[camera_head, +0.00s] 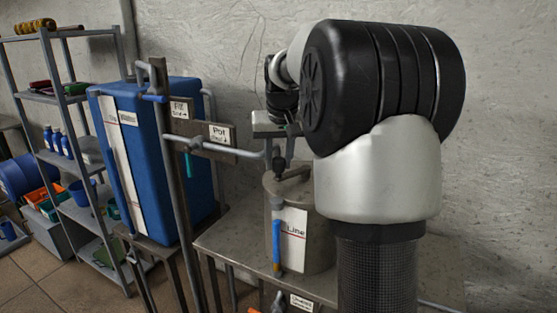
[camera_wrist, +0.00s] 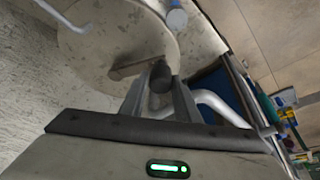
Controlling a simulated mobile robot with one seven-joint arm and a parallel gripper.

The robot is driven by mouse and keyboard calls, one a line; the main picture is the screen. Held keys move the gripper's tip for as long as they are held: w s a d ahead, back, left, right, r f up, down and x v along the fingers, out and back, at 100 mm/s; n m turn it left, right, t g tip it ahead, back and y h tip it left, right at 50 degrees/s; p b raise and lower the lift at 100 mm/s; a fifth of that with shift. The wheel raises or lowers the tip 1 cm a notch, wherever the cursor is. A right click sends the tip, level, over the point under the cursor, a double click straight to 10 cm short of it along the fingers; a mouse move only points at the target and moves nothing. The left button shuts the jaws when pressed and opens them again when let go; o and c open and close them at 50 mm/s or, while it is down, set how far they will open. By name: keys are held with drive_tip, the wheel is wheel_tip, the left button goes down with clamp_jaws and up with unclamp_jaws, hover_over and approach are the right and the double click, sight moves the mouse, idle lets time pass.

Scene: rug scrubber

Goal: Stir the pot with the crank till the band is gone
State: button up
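The pot (camera_head: 316,238) is a grey-beige cylinder on a metal table, with a white label reading "Line" and a blue-and-orange gauge strip on its front. Its round lid shows in the wrist view (camera_wrist: 90,45). The crank (camera_head: 295,172) lies across the lid; its flat bar (camera_wrist: 128,68) ends in a dark upright knob (camera_wrist: 161,77). My gripper (camera_wrist: 163,88) is at the crank's knob, with one finger on each side of it. I cannot tell whether the fingers press on the knob. The pot's inside and any band there are hidden.
A blue tank (camera_head: 185,150) stands left of the pot. Pipes with a "Pot" sign (camera_head: 221,134) and a "Fill" sign (camera_head: 181,109) run close beside my gripper. A metal shelf (camera_head: 97,205) with bottles and bins is at far left. The wall is close behind.

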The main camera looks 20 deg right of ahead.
clamp_jaws()
drive_tip(key=shift+s+d, duration=0.1)
drive_tip(key=shift+s, duration=0.25)
drive_tip(key=shift+s+d, duration=0.25)
drive_tip(key=shift+s, duration=0.5)
drive_tip(key=shift+s+d+n+y, duration=0.2)
drive_tip(key=shift+s+d+n, duration=0.15)
drive_tip(key=shift+s+n, duration=0.25)
drive_tip(key=shift+s+d+n+y, duration=0.2)
drive_tip(key=shift+s+d+n, duration=0.1)
drive_tip(key=shift+s+n, duration=0.25)
drive_tip(key=d+n, duration=0.1)
drive_tip(key=s+d+n+y, duration=0.1)
drive_tip(key=n, duration=0.1)
drive_tip(key=shift+s+r+n, duration=0.1)
drive_tip(key=shift+s+n, duration=0.15)
drive_tip(key=shift+s, duration=0.05)
drive_tip(key=shift+s+d+y, duration=0.2)
drive_tip(key=shift+d+y, duration=0.05)
drive_tip(key=shift+y, duration=0.05)
drive_tip(key=shift+s+d, duration=0.25)
drive_tip(key=shift+d, duration=0.25)
drive_tip(key=shift+s+d, duration=0.2)
drive_tip(key=shift+d, duration=0.25)
drive_tip(key=shift+r, duration=0.1)
